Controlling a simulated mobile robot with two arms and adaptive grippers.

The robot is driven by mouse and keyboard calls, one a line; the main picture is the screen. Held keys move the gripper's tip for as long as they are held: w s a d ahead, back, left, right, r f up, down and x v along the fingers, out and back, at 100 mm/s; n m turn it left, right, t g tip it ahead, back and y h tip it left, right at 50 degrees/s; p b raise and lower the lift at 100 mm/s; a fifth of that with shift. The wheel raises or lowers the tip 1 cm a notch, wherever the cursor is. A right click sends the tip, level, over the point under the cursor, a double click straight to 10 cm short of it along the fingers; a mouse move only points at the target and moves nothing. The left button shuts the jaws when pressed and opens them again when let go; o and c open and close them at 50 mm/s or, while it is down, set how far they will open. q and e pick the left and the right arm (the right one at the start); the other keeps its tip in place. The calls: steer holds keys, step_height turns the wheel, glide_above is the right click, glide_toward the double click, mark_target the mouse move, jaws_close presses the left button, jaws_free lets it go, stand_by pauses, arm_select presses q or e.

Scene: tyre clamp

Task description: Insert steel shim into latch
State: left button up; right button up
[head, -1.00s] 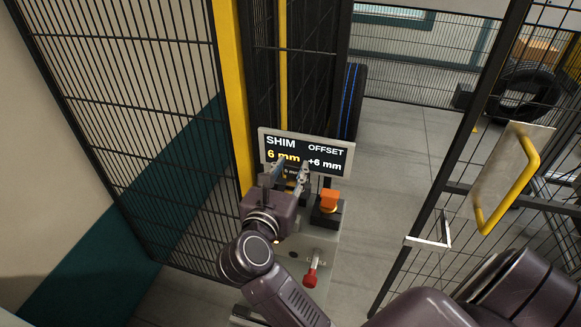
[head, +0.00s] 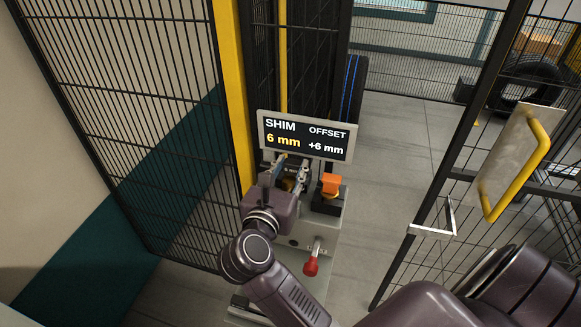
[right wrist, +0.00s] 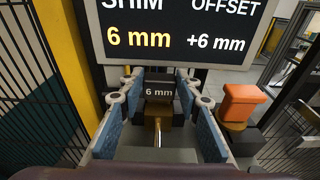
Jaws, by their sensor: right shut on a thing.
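My right gripper (head: 291,168) is over the small machine bench, just in front of the display. In the right wrist view its two blue-padded fingers (right wrist: 160,85) stand either side of a dark grey piece marked "6 mm" (right wrist: 158,92), which looks like the steel shim. The gripper is shut on it. A brass-coloured part (right wrist: 157,132) lies below the marked piece, between the fingers. The latch cannot be told apart clearly, and I cannot tell whether the shim touches it. My left gripper is not in view.
The display (head: 305,136) reads "SHIM 6 mm, OFFSET +6 mm". An orange block (head: 331,184) stands right of the gripper. A red-handled lever (head: 312,263) is nearer. Mesh fencing stands left, and a gate with a yellow handle (head: 534,165) stands right.

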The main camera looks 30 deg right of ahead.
steer(key=o, duration=1.3)
steer(key=shift+o, duration=0.2)
steer(key=shift+r, duration=0.1)
